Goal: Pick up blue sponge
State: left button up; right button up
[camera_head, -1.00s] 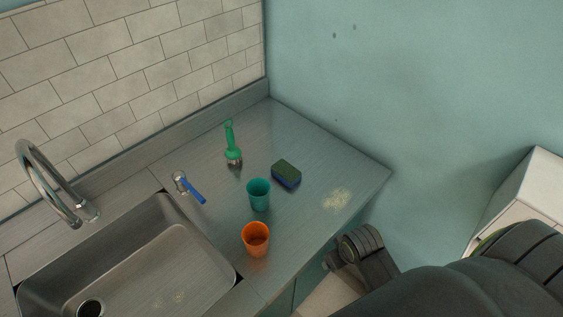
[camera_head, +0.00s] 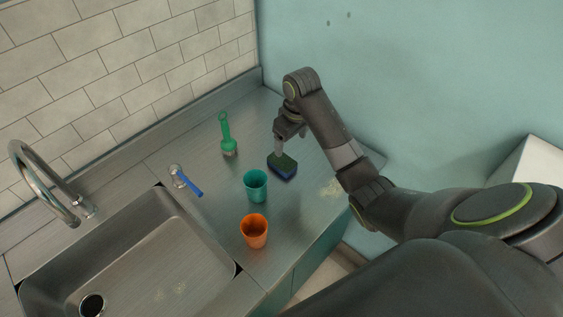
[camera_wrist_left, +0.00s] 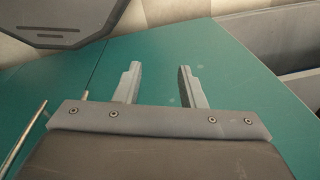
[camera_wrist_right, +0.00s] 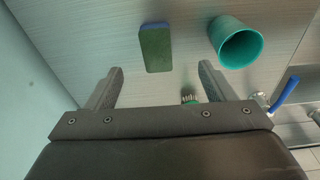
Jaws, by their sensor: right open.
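The blue sponge (camera_head: 283,167), with a dark green top, lies on the metal counter to the right of the teal cup. In the right wrist view the sponge (camera_wrist_right: 155,48) lies ahead of the fingertips, apart from them, its green face showing and a blue edge at its far end. My right gripper (camera_wrist_right: 161,82) is open and empty. In the head view the right gripper (camera_head: 281,147) hangs just above and behind the sponge. My left gripper (camera_wrist_left: 158,72) is open and empty in its wrist view, in front of a teal cabinet face; the head view does not show it.
A teal cup (camera_head: 256,186) stands left of the sponge, with an orange cup (camera_head: 254,232) nearer. A pale stain (camera_head: 331,188) marks the counter's right side.

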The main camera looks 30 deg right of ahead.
notch_tip(320, 180, up, 4)
jog(key=w+r, duration=0.1)
jog(key=w, duration=0.2)
jog(key=b, duration=0.6)
send_near(282, 160)
jog(key=f, duration=0.1)
jog(key=w+f+p, duration=0.1)
jog(key=shift+a+f, duration=0.2)
jog(key=shift+f, duration=0.2)
notch_tip(282, 160, down, 5)
jog(key=shift+d+p, duration=0.15)
jog(key=shift+p, duration=0.8)
jog(key=shift+w+f, duration=0.1)
jog(key=shift+f, duration=0.4)
jog(key=c, duration=1.1)
notch_tip(282, 160, up, 10)
jog(key=shift+r+b, duration=0.1)
jog(key=shift+b, duration=1)
